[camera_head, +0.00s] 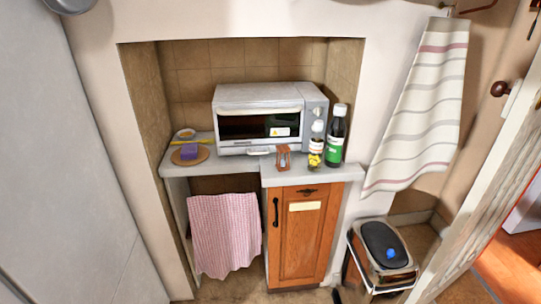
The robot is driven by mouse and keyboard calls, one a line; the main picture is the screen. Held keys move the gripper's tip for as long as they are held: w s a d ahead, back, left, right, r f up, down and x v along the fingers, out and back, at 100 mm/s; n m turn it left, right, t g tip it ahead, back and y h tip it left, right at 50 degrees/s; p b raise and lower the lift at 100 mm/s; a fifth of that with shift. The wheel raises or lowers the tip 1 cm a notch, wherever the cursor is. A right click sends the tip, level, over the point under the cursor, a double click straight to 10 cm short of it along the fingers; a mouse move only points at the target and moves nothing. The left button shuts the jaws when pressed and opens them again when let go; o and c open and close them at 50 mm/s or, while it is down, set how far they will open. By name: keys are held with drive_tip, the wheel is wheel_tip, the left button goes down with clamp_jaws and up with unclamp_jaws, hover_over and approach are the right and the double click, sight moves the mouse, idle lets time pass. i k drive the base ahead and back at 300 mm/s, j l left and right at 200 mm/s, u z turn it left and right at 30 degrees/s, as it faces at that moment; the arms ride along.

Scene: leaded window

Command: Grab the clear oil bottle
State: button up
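Two bottles stand close together on the right of the grey counter, beside the toaster oven. The taller dark bottle (336,136) has a white cap and a green and white label. The shorter bottle (315,153) to its left has a whitish top and a yellow label with dark parts. I cannot tell which one is the clear oil bottle; neither looks plainly clear at this size. Both are upright. My gripper is not in view.
A small brown-framed object (283,157) stands left of the bottles. A plate with a purple block (189,152) sits at left. A striped towel (425,105) hangs right; a bin (381,255) stands below.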

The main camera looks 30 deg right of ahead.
sight(317, 138)
drive_tip(key=z, duration=0.7)
